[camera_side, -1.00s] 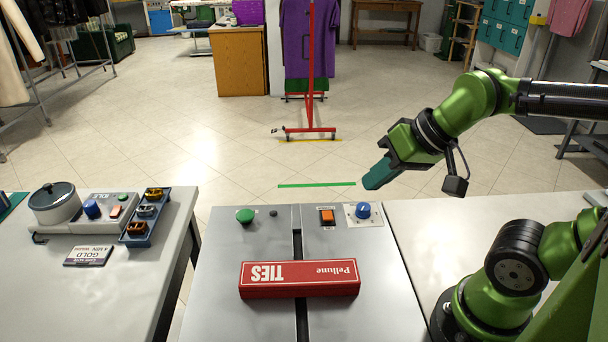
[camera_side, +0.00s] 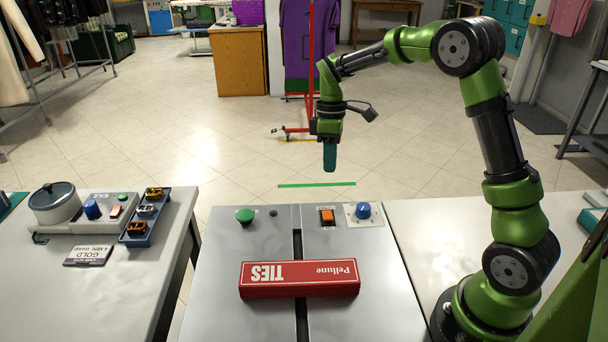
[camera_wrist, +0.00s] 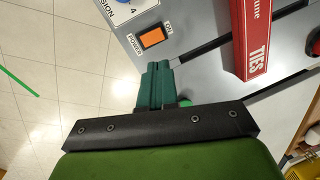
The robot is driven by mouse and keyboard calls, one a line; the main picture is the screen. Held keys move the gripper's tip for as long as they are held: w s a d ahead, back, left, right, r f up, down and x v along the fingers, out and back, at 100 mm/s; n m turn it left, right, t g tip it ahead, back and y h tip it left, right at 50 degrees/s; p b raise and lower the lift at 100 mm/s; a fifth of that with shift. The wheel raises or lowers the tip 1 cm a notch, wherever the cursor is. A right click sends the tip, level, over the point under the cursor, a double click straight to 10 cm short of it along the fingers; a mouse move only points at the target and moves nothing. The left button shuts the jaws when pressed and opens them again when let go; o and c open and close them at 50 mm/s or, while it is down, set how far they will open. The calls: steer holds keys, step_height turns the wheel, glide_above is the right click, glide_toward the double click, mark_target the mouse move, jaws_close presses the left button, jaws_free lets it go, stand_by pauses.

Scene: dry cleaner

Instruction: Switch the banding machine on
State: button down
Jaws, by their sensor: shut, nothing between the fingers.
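The banding machine (camera_side: 222,280) has a flat grey top with a dark slot down its middle. An orange rocker switch (camera_side: 327,216) sits near its back edge. In the wrist view the switch (camera_wrist: 152,37) has a POWER label and an ON label at opposite ends. Which way it is tipped I cannot tell. My gripper (camera_side: 330,168) points down, shut and empty, above the switch and apart from it. In the wrist view its teal fingertips (camera_wrist: 157,68) show close below the switch.
A red TIES box (camera_side: 299,279) lies across the slot. A blue dial (camera_side: 363,210) is right of the switch; a green button (camera_side: 245,216) and a small dark knob (camera_side: 273,213) are left. A side table (camera_side: 110,290) holds a pot device (camera_side: 53,204) and a blue tray (camera_side: 145,232).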

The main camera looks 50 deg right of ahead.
steer(key=r+n, duration=0.1)
steer(key=n, duration=0.2)
glide_toward(328, 219)
steer(key=f, duration=0.6)
steer(key=shift+s+a+f, duration=0.4)
